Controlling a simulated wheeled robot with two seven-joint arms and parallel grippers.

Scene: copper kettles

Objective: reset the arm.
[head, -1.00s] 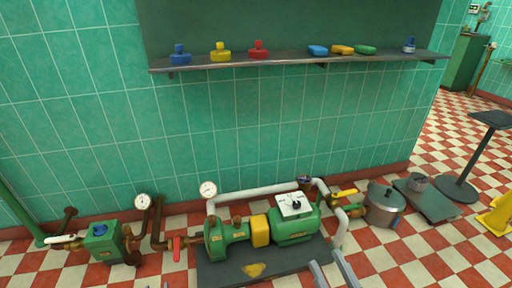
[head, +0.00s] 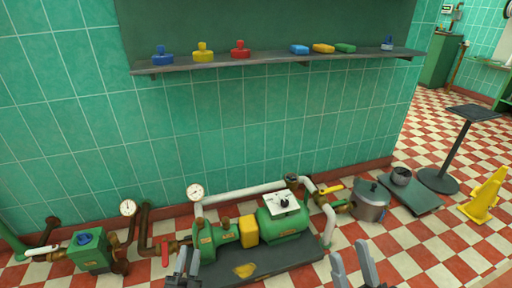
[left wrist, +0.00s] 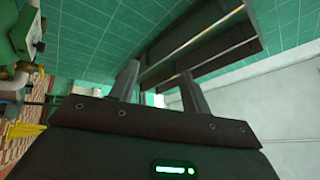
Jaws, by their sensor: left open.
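My left gripper (head: 183,262) is at the bottom of the head view, in front of the pump's dark base. In the left wrist view its two fingers (left wrist: 160,70) stand apart with nothing between them. My right gripper (head: 353,258) is at the bottom of the head view, to the right of the pump base. Its two fingers are apart and no object shows between them. The lower parts of both grippers are cut off by the picture's edge.
A green and yellow pump (head: 284,223) with pipes and gauges stands on the floor by the tiled wall. A lidded pot (head: 371,205), a floor scale (head: 424,200) and a yellow sign (head: 484,197) are right. A shelf (head: 270,61) above holds coloured items.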

